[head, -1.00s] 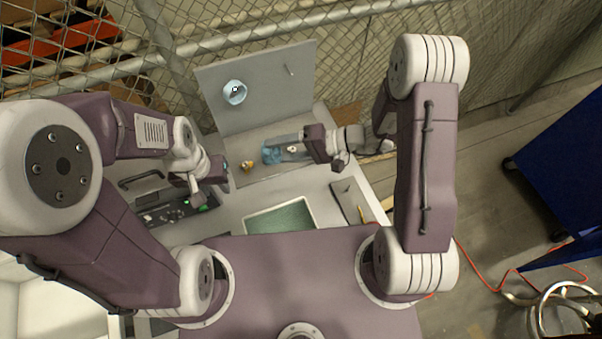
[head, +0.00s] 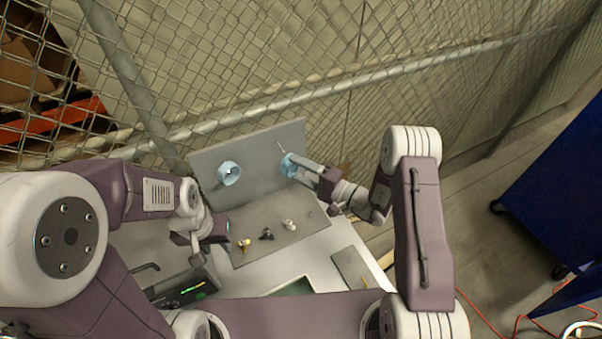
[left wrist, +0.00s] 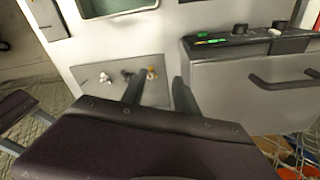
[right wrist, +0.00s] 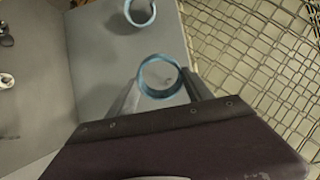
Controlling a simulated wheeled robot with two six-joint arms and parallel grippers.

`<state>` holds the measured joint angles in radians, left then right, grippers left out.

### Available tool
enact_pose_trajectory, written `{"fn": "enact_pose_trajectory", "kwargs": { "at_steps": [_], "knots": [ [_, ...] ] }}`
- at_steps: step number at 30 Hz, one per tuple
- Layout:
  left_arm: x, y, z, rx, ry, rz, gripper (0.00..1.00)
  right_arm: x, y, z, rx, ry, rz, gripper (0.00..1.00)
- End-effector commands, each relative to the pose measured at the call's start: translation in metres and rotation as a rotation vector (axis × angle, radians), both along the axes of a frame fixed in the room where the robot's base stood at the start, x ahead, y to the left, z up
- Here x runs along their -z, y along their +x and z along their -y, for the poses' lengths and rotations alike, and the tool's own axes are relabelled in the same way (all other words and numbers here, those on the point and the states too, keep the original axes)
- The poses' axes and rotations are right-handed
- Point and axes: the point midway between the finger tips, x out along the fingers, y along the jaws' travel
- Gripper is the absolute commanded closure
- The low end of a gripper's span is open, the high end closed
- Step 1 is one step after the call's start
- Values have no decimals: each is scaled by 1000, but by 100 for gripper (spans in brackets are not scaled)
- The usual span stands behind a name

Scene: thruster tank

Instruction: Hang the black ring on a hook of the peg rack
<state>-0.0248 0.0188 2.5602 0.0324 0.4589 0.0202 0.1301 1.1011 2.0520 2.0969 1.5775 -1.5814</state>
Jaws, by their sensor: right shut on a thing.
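No black ring shows; the rings I see are light blue. One blue ring (head: 286,166) is in my right gripper (head: 296,165), in front of the right side of the upright grey peg rack (head: 256,160). The right wrist view shows this ring (right wrist: 141,77) between the two fingertips, with a small peg-like spot visible through it. A thin hook (head: 281,147) sticks out just above it in the head view; I cannot tell whether the ring is around it. Another blue ring (head: 229,181) hangs on the rack's left side. My left gripper (left wrist: 158,85) is open and empty.
A grey mat (head: 295,241) below the rack holds small yellow (head: 243,243), black (head: 267,234) and white (head: 290,225) pieces. A dark panel with green lights (head: 185,288) is at the left. A mesh fence (head: 400,90) stands behind the rack.

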Motion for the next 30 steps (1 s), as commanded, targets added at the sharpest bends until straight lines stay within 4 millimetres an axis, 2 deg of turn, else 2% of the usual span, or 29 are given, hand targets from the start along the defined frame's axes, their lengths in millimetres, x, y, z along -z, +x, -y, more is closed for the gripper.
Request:
{"fn": "enact_pose_trajectory", "kwargs": {
  "at_steps": [24,30],
  "knots": [
    [4,0,0,0,0,0,64,6,55,-24,-2,-1,1,79],
    [23,0,0,0,0,0,64,16,63,-27,-1,-1,1,79]
  ]
}}
